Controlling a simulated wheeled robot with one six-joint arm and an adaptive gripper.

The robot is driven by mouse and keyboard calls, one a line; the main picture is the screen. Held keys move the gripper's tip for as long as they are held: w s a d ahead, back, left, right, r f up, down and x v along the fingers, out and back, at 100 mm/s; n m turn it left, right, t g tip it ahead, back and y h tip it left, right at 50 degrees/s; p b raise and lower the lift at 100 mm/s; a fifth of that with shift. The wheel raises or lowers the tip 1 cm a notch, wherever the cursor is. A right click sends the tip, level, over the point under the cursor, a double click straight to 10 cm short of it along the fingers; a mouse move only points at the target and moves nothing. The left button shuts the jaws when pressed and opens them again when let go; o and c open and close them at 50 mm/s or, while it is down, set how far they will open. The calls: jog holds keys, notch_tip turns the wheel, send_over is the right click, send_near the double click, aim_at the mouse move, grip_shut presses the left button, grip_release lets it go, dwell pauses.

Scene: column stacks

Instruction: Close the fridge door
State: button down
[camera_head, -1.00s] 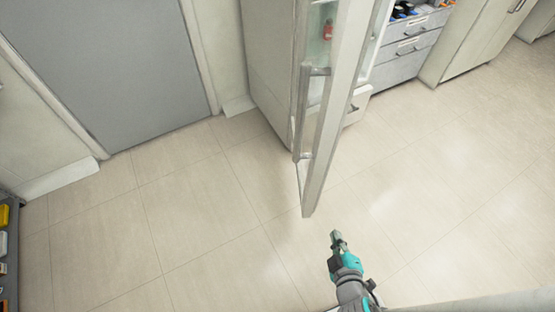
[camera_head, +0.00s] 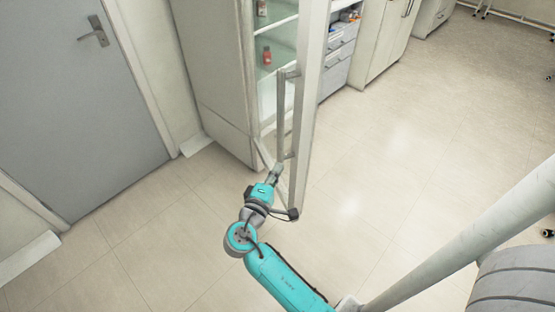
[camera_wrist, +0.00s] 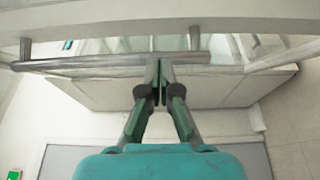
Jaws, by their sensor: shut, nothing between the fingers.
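The fridge (camera_head: 215,75) stands beside the grey room door, and its shelves show through the opening. Its glazed, pale-framed door (camera_head: 307,95) is swung open and points toward me. A long bar handle (camera_head: 281,118) runs down the door; it crosses the upper part of the wrist view (camera_wrist: 100,63). My gripper (camera_head: 277,170) is shut and empty, close to the lower end of the handle and the door's free edge. In the wrist view its fingertips (camera_wrist: 159,66) overlap the bar. I cannot tell whether they touch it.
A red bottle (camera_head: 267,56) stands on a fridge shelf. Grey drawers (camera_head: 337,60) and pale cabinets (camera_head: 385,40) line the wall beyond the open door. A grey room door (camera_head: 70,110) is at the left.

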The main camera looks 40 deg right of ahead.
aim_at(294, 141)
jog(key=x, duration=0.9)
jog(key=shift+w+d, duration=0.1)
jog(key=shift+d, duration=0.3)
jog(key=shift+d, duration=0.1)
